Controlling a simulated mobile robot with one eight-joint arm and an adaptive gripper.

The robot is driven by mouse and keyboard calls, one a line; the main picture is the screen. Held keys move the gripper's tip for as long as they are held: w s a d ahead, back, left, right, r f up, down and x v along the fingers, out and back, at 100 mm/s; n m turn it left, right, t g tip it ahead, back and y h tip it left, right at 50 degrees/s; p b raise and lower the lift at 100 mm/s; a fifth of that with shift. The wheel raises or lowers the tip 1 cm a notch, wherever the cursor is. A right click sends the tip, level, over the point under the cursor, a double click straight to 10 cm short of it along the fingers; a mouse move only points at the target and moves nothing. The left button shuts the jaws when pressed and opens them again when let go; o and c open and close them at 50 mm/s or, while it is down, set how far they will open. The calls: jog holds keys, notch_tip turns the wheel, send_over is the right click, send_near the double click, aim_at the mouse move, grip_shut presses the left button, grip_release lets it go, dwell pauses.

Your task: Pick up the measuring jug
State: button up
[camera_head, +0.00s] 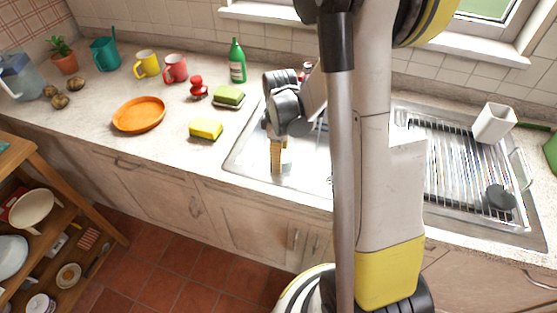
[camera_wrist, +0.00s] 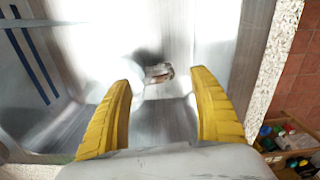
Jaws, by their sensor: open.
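A clear bluish jug with a pale handle (camera_head: 20,75) stands at the far left end of the counter, cut by the picture's edge; it looks most like the measuring jug. A teal vessel with a handle (camera_head: 105,54) stands right of it, and I cannot tell what it is. My gripper (camera_head: 278,158) is over the left part of the sink, far right of both. In the wrist view my gripper (camera_wrist: 160,80) has its yellow fingers spread and points down into the sink. Nothing is held, and neither vessel shows there.
The metal sink (camera_head: 250,150) has a drain (camera_wrist: 158,73). On the counter are an orange plate (camera_head: 139,114), a yellow sponge (camera_head: 206,129), a green bottle (camera_head: 237,62), a red mug (camera_head: 175,68), a yellow mug (camera_head: 147,64) and a potted plant (camera_head: 63,57). A wooden shelf (camera_head: 75,215) stands lower left.

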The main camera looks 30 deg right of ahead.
jog(key=f+b, duration=0.1)
jog(key=f, duration=0.1)
jog(key=f+b, duration=0.1)
jog(key=f, duration=0.2)
jog(key=shift+w+a+f+b, duration=0.25)
jog(key=shift+w+f+b, duration=0.05)
jog(key=shift+b, duration=0.1)
jog(key=shift+r, duration=0.1)
jog(key=c, duration=1.4)
